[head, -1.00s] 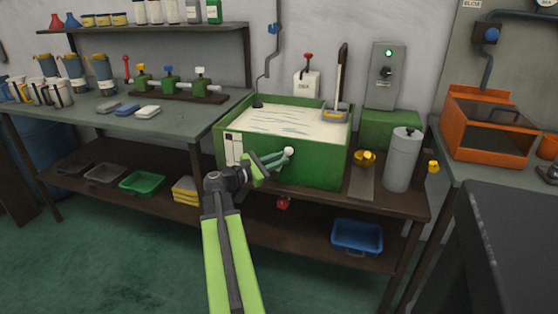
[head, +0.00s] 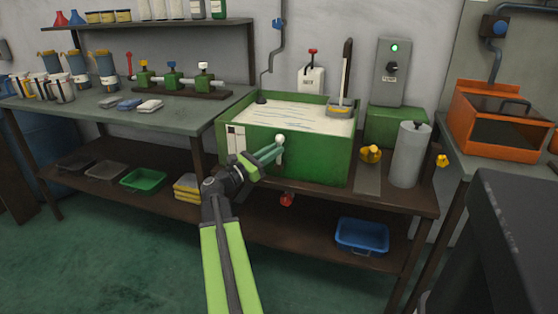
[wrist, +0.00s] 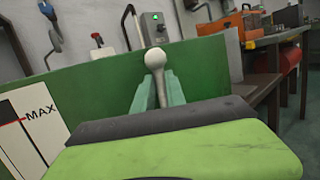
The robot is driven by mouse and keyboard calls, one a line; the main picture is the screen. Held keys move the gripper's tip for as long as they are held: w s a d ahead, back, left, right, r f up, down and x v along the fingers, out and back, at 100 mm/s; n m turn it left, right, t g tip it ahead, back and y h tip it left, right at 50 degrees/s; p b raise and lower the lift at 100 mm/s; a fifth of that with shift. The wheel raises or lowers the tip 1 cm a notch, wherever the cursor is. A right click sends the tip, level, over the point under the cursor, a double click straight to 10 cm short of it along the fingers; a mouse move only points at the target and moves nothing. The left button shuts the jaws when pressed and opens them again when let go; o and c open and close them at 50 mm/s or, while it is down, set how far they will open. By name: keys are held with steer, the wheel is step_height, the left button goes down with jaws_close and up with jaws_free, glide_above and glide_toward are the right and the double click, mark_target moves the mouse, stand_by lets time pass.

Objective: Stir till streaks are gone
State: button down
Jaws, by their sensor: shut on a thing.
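The green tank (head: 320,160) stands on the bench, full of cream-white liquid (head: 300,115) with thin grey streaks across its surface. A lever with a white ball knob (head: 280,139) stands at the tank's front; the knob also shows in the wrist view (wrist: 155,60). My gripper (head: 276,152) is shut on the lever just below the knob, its pale green fingers on both sides of the stem in the wrist view (wrist: 160,88). The liquid is hidden in the wrist view by the tank wall. A level window marked MAX (wrist: 35,120) is on the tank's front left.
A dark-handled tool (head: 345,80) stands at the tank's back right corner. A grey box with a green light (head: 391,65) is behind. A dark block (head: 500,240) fills the lower right.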

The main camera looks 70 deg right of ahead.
steer(key=shift+w+a+f+n+t+h+b, duration=0.1)
steer(key=shift+w+f+n+t+h+b, duration=0.2)
steer(key=shift+w+n+h+b, duration=0.55)
steer(key=shift+w+f+n+t+h+b, duration=0.2)
steer(key=shift+w+n+t+h+b, duration=0.25)
steer(key=shift+n+b, duration=0.85)
steer(key=shift+w+a+f+n+t+h+b, duration=0.1)
steer(key=shift+w+f+n+t+h+b, duration=0.25)
steer(key=shift+n+h+b, duration=0.7)
steer(key=shift+d+r+n+y+p, duration=0.1)
steer(key=shift+r+n+y+p, duration=0.05)
steer(key=shift+n+y+p, duration=0.2)
steer(key=c, duration=1.4)
jaws_free()
steer(key=shift+o, duration=0.2)
steer(key=shift+w, duration=0.1)
steer(key=b+v, duration=0.8)
steer(key=v, duration=0.9)
